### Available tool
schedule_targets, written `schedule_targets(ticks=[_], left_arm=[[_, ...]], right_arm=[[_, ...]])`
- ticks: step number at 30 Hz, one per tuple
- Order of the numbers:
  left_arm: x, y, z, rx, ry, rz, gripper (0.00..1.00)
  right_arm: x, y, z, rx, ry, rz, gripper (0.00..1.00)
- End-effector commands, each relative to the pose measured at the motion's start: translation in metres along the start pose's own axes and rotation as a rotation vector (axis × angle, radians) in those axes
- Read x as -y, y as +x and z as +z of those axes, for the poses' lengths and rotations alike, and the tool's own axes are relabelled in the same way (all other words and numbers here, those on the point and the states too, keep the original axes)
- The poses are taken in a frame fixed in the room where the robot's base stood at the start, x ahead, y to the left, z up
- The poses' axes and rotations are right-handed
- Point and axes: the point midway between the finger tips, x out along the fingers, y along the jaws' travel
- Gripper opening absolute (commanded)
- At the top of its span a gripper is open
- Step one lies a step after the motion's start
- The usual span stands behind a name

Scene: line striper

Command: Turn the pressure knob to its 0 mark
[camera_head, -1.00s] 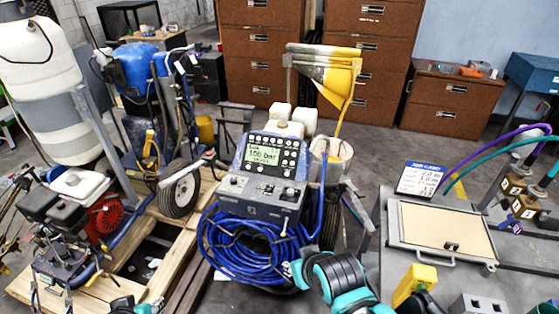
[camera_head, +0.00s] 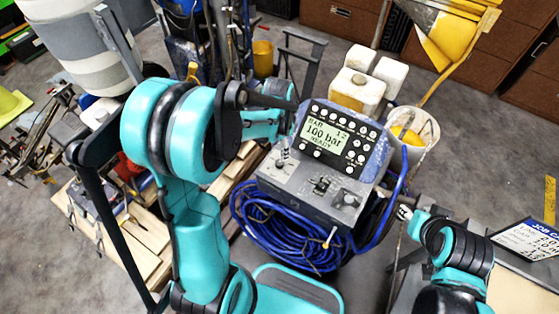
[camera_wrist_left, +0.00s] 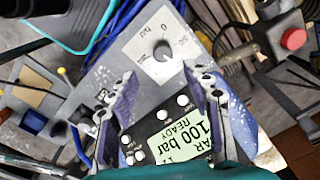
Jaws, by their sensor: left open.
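The pressure knob (camera_wrist_left: 162,50) is a small dark grey knob on a white dial plate with a 0 mark in the left wrist view. I cannot tell exactly where it points. In the head view the white plate (camera_head: 284,172) is at the left of the grey control panel (camera_head: 318,190). My left gripper (camera_wrist_left: 162,80) is open, its two fingers apart with nothing between them; the knob lies just beyond the fingertips. In the head view the left gripper (camera_head: 284,141) is over the panel's left side, partly hidden. My right gripper (camera_head: 405,212) is at the panel's right, small and unclear.
The display (camera_head: 327,133) reads 100 bar, READY. A black switch (camera_head: 321,185) and another knob (camera_head: 347,199) sit on the panel. A coiled blue hose (camera_head: 285,245) hangs below. A red button (camera_wrist_left: 293,39) shows at the upper right of the wrist view.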

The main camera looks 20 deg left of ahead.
Motion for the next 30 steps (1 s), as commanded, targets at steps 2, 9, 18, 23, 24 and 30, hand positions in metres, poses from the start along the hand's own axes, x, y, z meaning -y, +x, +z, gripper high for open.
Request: schedule_targets(ticks=[2,9,18,23,24,30], left_arm=[[0.004,0.011,-0.001,0.016,0.024,0.016,0.49],[0.005,0.041,-0.001,0.026,0.044,0.027,0.49],[0.004,0.086,0.001,0.025,0.042,0.025,0.49],[0.003,0.094,0.001,0.025,0.042,0.025,0.49],[0.003,0.095,0.001,0.025,0.042,0.025,0.49],[0.003,0.094,0.001,0.024,0.042,0.025,0.49]], right_arm=[[0.000,0.000,0.000,0.000,0.000,0.000,0.40],[0.000,0.008,0.006,0.000,0.000,0.000,0.40],[0.000,0.022,0.016,0.000,0.000,0.000,0.40],[0.000,0.024,0.017,0.000,0.000,0.000,0.40],[0.000,0.024,0.017,0.000,0.000,0.000,0.40],[0.000,0.023,0.017,0.000,0.000,0.000,0.40]])
